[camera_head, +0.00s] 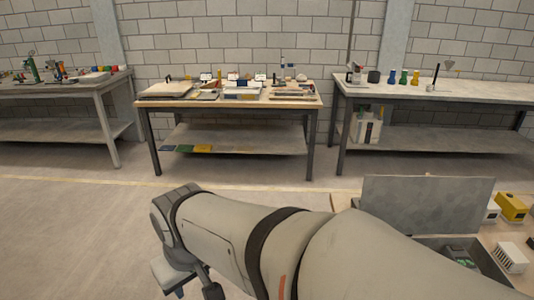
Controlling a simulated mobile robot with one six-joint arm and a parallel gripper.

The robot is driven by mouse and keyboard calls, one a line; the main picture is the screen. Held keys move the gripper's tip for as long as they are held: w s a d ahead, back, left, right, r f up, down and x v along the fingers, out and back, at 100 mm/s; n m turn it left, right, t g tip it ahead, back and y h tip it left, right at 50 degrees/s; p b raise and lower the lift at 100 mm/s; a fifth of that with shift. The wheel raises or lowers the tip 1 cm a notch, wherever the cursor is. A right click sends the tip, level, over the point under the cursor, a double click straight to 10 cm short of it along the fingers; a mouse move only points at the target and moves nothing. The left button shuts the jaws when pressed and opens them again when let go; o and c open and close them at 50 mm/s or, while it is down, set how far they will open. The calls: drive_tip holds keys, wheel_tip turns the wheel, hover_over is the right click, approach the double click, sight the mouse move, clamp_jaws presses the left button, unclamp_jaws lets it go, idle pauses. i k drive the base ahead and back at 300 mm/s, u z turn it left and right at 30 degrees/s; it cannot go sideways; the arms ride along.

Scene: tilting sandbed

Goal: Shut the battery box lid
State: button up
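A wide flat grey panel (428,207) stands upright at the right, apparently the raised lid of the battery box. Below and in front of it is an open grey box (490,262) with small green and dark items inside. My arm covers the lower left of the panel and much of the box. My arm reaches left across the foreground, and its wrist end bends down at the lower left. My gripper (180,291) shows only in part at the bottom edge, far left of the panel and apart from it. Its fingers are mostly cut off, so its opening cannot be seen.
A white slotted part (511,257), a yellow block (512,207) and a white block (491,212) lie on the wooden top right of the panel. Cluttered benches (230,104) stand along the back wall. The floor (75,235) at left is clear.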

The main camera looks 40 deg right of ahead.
sight(415, 205)
drive_tip(key=u, duration=0.1)
drive_tip(key=i, duration=2.5)
drive_tip(key=z, duration=4.5)
drive_tip(key=i, duration=1.05)
drive_tip(key=z, duration=0.1)
